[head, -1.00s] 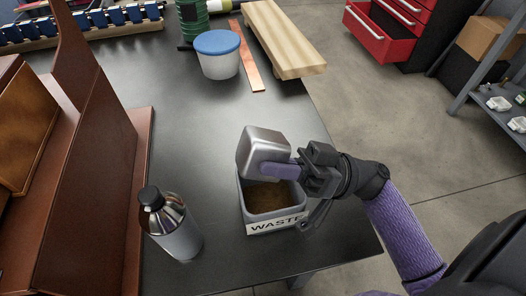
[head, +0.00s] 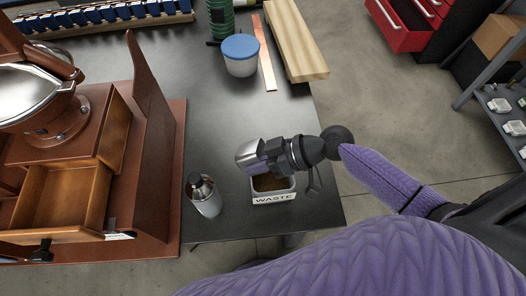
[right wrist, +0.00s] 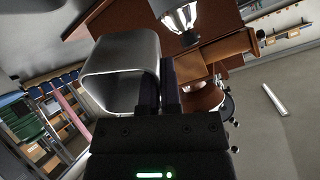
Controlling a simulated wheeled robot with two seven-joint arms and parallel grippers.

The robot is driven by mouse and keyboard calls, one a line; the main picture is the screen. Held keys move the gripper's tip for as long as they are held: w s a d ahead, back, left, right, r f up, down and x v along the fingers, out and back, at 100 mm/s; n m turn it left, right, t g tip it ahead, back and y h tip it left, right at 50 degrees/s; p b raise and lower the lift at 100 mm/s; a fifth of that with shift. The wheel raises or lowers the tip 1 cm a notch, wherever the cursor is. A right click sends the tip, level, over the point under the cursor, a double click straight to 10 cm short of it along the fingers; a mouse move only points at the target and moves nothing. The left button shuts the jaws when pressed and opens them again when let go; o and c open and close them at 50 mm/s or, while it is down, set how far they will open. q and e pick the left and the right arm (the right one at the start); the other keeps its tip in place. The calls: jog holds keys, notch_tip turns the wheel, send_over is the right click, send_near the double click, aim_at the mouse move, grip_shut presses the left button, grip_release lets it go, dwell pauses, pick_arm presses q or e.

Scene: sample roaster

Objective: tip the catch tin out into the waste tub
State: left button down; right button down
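The catch tin (head: 248,153) is a silver metal box with rounded corners. My right gripper (head: 264,160) is shut on it and holds it tilted above the back left of the waste tub. It shows large in the right wrist view (right wrist: 122,60), beside the gripper's fingers (right wrist: 160,90). I cannot tell whether anything is in the tin. The waste tub (head: 258,200) is a small grey open box with a WASTE label, standing on the dark table. Brown material shows inside it, partly hidden by the gripper. My left gripper is not in view.
A steel bottle with a black cap (head: 206,197) stands just left of the tub. The brown roaster with an open wooden drawer (head: 58,200) fills the left. A blue-lidded white tub (head: 240,58) and a wooden board (head: 293,45) lie farther back. The table's right edge is close.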

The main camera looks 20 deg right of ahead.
jog(key=h+p, duration=0.1)
jog(key=p, duration=0.1)
jog(key=r+h+p, duration=0.1)
jog(key=p, duration=0.2)
jog(key=shift+w+a+r+g, duration=0.1)
jog(key=shift+w+a+g, duration=0.1)
jog(key=shift+a+g, duration=0.15)
jog(key=h+p, duration=0.1)
jog(key=g+h+p, duration=0.1)
jog(key=h+p, duration=0.2)
jog(key=p, duration=0.1)
jog(key=shift+w+a+f+g, duration=0.1)
jog(key=shift+a+f+g, duration=0.15)
jog(key=shift+g, duration=0.1)
jog(key=h, duration=0.1)
jog(key=f+g+h, duration=0.1)
jog(key=h, duration=0.1)
jog(key=shift+f+h+p, duration=0.3)
jog(key=shift+p, duration=0.05)
jog(key=shift+f+g+h, duration=0.3)
jog(key=shift+f+h, duration=0.05)
jog(key=shift+h, duration=0.15)
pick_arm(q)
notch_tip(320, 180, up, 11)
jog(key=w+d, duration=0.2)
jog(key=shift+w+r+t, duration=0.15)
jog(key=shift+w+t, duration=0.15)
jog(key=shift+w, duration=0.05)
pick_arm(e)
jog(key=shift+d, duration=0.15)
